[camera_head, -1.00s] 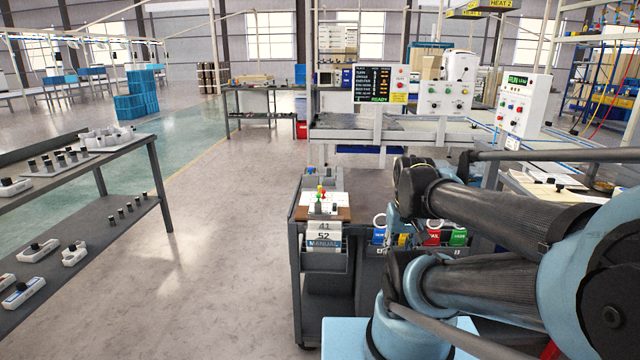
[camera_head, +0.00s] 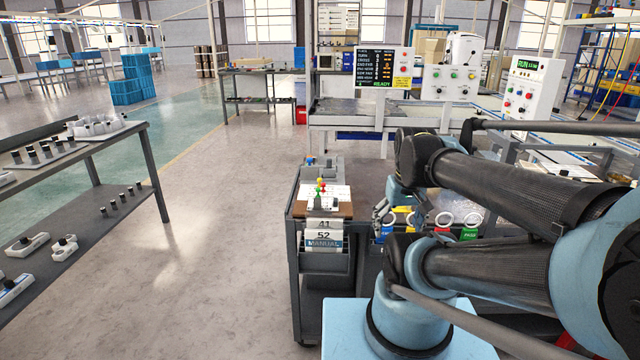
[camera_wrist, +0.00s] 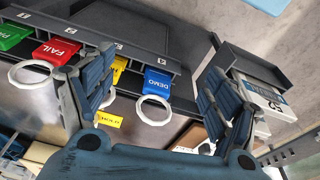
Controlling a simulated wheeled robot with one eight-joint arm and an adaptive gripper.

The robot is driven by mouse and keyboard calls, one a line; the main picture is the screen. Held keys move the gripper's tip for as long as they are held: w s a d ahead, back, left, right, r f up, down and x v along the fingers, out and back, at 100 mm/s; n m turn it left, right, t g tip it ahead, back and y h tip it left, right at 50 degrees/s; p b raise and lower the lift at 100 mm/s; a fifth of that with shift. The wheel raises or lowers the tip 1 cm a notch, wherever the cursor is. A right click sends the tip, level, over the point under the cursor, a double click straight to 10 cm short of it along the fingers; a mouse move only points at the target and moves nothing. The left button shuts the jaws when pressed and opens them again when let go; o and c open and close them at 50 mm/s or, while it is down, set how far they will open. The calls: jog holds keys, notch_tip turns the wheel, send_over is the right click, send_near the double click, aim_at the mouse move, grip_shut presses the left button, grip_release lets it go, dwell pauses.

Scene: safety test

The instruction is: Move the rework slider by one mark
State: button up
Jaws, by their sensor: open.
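I cannot make out a slider marked as rework in either view. A clipboard-like board (camera_head: 327,203) with small coloured knobs lies on top of the grey cart (camera_head: 291,238). My gripper (camera_wrist: 155,75) is open and empty in the wrist view; it also shows small beside the cart in the head view (camera_head: 383,208). Between and beyond its fingers are the blue DEMO tag (camera_wrist: 158,82) and a yellow tag (camera_wrist: 119,66), with white rings. The red FAIL tag (camera_wrist: 57,51) and a green tag (camera_wrist: 12,36) are to the left. No contact shows.
A holder with the MANUAL binder (camera_head: 323,244) hangs on the cart front. A shelf rack (camera_head: 160,185) with small devices stands at left. A control panel (camera_head: 449,82) and screen (camera_head: 380,68) stand behind. The floor (camera_head: 220,260) between rack and cart is clear.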

jog(key=shift+o, duration=0.4)
jog(key=w+a+r+n, duration=0.3)
jog(key=w+r+n, duration=0.1)
jog(key=w+r, duration=0.4)
jog(key=shift+w+a+r+g, duration=0.2)
jog(key=shift+r+g, duration=0.1)
jog(key=shift+r, duration=0.5)
jog(key=w+a+r+n+g, duration=0.1)
jog(key=w+a+r+n, duration=0.55)
jog(key=w+a, duration=0.35)
jog(key=w+a+r+n, duration=0.6)
jog(key=w+a+r, duration=0.15)
jog(key=w, duration=0.45)
notch_tip(320, 180, down, 10)
jog(key=shift+w+a+f, duration=0.2)
jog(key=shift+w+a, duration=0.15)
jog(key=shift+w, duration=0.05)
